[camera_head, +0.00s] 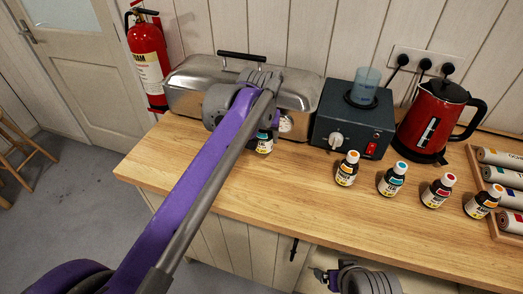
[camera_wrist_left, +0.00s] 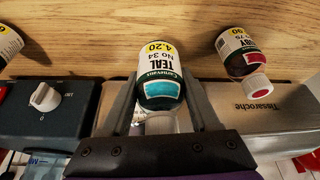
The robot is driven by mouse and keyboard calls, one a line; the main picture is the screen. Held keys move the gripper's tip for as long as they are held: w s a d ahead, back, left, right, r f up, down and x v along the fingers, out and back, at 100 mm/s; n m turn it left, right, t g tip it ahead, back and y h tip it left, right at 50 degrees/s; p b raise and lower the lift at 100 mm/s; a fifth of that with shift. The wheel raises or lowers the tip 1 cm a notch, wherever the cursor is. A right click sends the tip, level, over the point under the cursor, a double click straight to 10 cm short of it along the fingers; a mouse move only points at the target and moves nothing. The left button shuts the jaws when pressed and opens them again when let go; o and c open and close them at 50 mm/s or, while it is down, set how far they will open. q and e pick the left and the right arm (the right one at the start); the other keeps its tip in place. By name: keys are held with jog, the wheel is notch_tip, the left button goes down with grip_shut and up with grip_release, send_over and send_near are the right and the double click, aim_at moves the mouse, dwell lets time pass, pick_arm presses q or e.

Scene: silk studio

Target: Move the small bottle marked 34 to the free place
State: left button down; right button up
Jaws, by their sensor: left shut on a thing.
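The small bottle marked 34 (camera_wrist_left: 161,72) has a white label reading TEAL No 34 and a teal patch. In the left wrist view it is between the two fingers of my left gripper (camera_wrist_left: 160,100), which is shut on it. In the head view the bottle (camera_head: 264,143) shows partly below my purple left arm, in front of the steel box; the fingers are mostly hidden. Whether it touches the worktop is unclear. My right gripper (camera_head: 350,277) shows only partly at the bottom edge of the head view; its jaws cannot be read.
Several similar bottles stand right: orange-capped (camera_head: 347,168), blue-capped (camera_head: 392,179), red-capped (camera_head: 438,190) and another orange-capped (camera_head: 482,202). A red-capped bottle (camera_wrist_left: 240,55) stands beside the held one. Behind are the steel box (camera_head: 190,85), blue-grey device (camera_head: 352,125) and red kettle (camera_head: 432,120). The front worktop is clear.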

aim_at(264, 148)
pick_arm(q)
jog(key=shift+f, duration=2.3)
jog(key=shift+f+b, duration=0.15)
jog(key=shift+b, duration=0.15)
jog(key=shift+c, duration=0.6)
grip_release()
